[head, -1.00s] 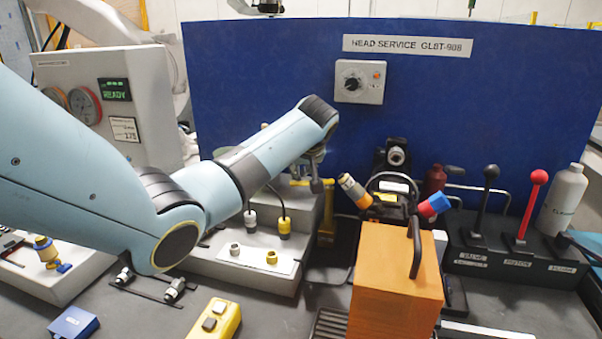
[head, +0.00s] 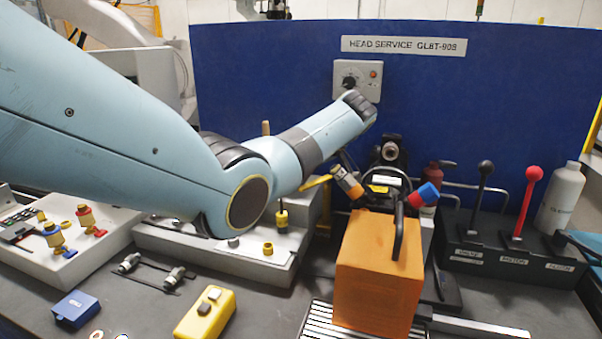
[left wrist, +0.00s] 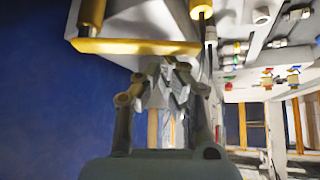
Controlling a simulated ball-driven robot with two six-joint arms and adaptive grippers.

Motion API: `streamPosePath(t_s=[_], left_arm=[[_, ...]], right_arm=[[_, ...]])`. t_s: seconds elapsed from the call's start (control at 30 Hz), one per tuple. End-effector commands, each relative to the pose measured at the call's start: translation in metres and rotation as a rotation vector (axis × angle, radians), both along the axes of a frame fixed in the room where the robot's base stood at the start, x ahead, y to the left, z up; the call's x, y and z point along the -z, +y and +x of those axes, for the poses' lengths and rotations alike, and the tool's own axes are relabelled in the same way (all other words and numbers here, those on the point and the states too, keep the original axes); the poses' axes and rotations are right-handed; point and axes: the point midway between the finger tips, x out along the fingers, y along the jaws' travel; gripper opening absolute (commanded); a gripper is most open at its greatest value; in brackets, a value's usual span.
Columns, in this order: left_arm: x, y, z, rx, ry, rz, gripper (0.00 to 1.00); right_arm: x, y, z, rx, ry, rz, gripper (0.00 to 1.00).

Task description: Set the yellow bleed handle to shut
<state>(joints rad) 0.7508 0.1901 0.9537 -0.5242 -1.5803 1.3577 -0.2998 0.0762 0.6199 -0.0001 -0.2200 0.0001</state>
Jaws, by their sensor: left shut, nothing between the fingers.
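The yellow bleed handle (head: 316,184) shows in the head view as a slanted bar at the top of the grey stepped block, partly hidden by my left forearm. In the left wrist view the yellow bar (left wrist: 130,46) runs across the pale block's edge. My left gripper (left wrist: 168,72) is shut and empty, its fingertips close to the bar; I cannot tell whether they touch it. In the head view only a dark part of the gripper shows below the wrist, right of the handle. My right gripper is not in view.
The blue panel (head: 270,80) rises behind. A yellow button box (head: 205,313) lies in front.

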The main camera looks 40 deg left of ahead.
Motion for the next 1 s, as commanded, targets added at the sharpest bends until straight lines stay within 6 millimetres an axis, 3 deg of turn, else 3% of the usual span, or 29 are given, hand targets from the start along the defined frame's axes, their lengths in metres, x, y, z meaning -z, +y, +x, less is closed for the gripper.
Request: streamPosePath(t_s=[0.4,1.0], left_arm=[[0.0,-0.014,-0.004,0.009,0.0,-0.001,0.0],[0.0,-0.016,-0.004,0.01,-0.001,0.0,0.0]], right_arm=[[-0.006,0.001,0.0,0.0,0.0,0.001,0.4],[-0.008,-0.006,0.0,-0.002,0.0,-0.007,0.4]])
